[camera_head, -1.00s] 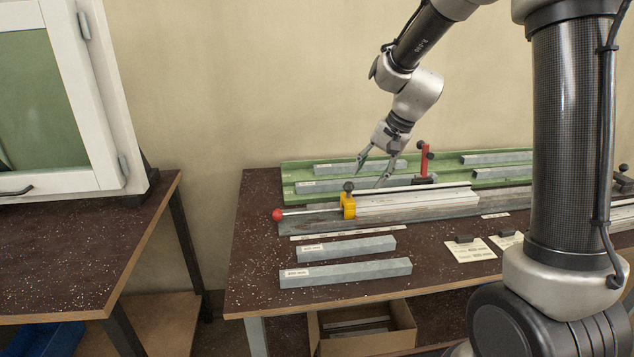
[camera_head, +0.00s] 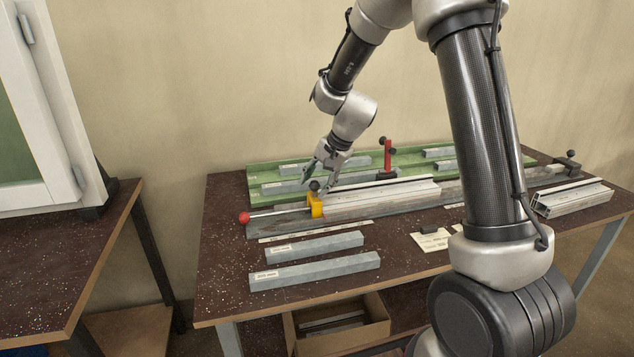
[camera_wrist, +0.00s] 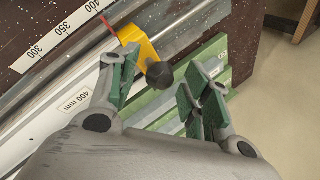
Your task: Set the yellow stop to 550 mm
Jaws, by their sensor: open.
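The yellow stop (camera_head: 316,206) sits on the rail of the clamp bench near its left end, with a black knob (camera_head: 315,186) on it. In the wrist view the yellow stop (camera_wrist: 141,44) is near the top, its black knob (camera_wrist: 160,75) pointing toward my fingers. My gripper (camera_head: 319,176) is open and empty, its fingers close about the knob; contact cannot be told. In the wrist view my gripper (camera_wrist: 158,85) has its green pads apart. A scale strip (camera_wrist: 62,30) reads 300, 350 and 400; the stop appears roughly across from 400, but its exact reading is unclear.
A red ball (camera_head: 244,218) ends the rod at left. Two labelled bars (camera_head: 314,271) lie in front. Aluminium profiles (camera_head: 572,198) lie at right.

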